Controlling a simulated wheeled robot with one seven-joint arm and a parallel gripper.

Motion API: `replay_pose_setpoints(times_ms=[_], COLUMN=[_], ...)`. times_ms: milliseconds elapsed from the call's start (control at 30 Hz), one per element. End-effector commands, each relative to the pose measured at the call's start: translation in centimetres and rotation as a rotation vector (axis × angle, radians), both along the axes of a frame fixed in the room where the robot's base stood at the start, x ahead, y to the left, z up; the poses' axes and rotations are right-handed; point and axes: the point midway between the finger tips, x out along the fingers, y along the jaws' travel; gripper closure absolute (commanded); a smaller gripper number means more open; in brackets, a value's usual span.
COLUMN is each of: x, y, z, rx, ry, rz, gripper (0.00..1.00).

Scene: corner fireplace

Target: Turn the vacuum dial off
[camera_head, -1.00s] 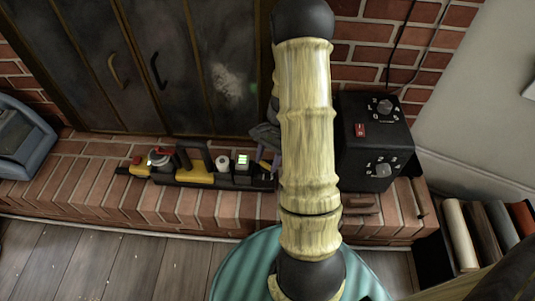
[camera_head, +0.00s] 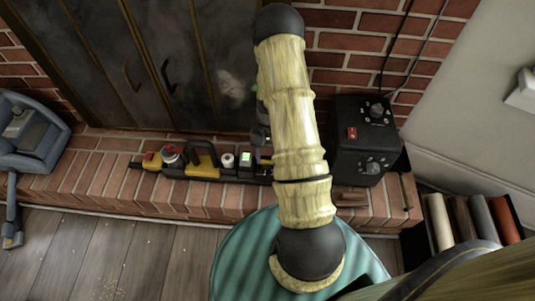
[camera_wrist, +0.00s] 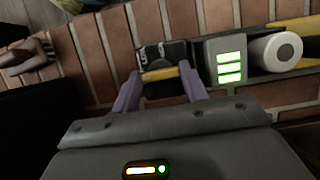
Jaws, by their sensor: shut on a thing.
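A long black and yellow device (camera_head: 204,172) lies on the brick hearth. Its right end holds a dark dial with a yellow bar across it (camera_wrist: 158,74), beside a lit green display (camera_wrist: 230,66). In the wrist view my gripper (camera_wrist: 160,80) has its two purple fingers on either side of the dial, shut on the yellow bar. White lettering on the black housing behind it is partly hidden. In the head view my gripper (camera_head: 264,152) is mostly hidden by my arm at the device's right end.
A black box (camera_head: 362,140) with two dials and a red switch stands right of my arm. A blue-grey machine (camera_head: 30,135) is at far left. Rolls (camera_head: 470,225) stand in a dark bin at lower right. A teal round surface (camera_head: 240,265) lies below my arm.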

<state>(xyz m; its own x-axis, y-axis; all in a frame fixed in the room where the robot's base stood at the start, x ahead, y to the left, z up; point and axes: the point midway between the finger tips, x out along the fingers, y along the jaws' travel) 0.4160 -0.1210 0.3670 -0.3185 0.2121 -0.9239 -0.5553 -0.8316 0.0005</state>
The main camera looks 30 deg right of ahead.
Motion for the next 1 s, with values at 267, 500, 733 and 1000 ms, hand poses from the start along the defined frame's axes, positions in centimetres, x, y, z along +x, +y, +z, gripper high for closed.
replay_pose_setpoints(times_ms=[267,500,733,1000], x=[0.1,0.0,0.0,0.8], y=[0.1,0.1,0.0,-0.5], z=[0.0,0.0,0.0,2.4], rx=[0.001,0.001,0.001,-0.001], ry=[-0.002,-0.001,0.000,-0.002], rz=[0.007,0.006,0.004,0.004], gripper=[0.79,0.35,0.35,0.35])
